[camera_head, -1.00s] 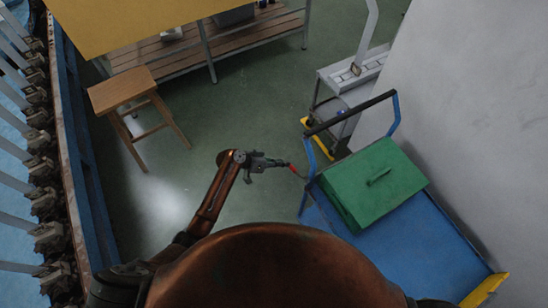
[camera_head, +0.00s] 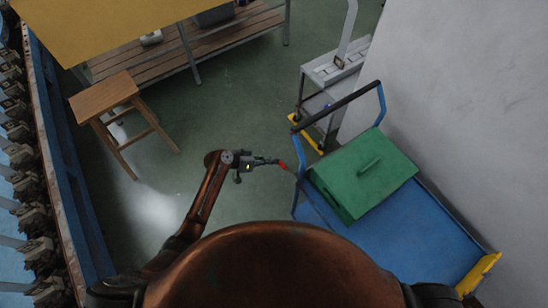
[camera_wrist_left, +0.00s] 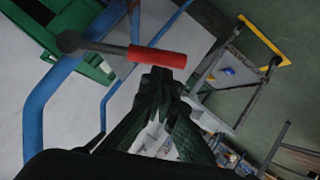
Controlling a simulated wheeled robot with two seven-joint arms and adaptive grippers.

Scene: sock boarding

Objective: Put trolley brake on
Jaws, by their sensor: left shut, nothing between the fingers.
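The blue trolley (camera_head: 400,245) stands at the right with a green box (camera_head: 362,176) on its deck. In the left wrist view the red handle (camera_wrist_left: 157,57) sits on a grey bar (camera_wrist_left: 105,47) with a round end. My left gripper (camera_head: 272,161) is shut and empty, its tips at the red handle. In the left wrist view the shut fingertips (camera_wrist_left: 160,76) overlap the handle's lower edge; whether they touch it I cannot tell. My right gripper is out of view.
A grey stand with yellow feet (camera_head: 325,75) is behind the trolley, near the white wall (camera_head: 460,110). A wooden stool (camera_head: 105,97) and a slatted bench (camera_head: 165,58) stand at the back left. The green floor left of my left arm is clear.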

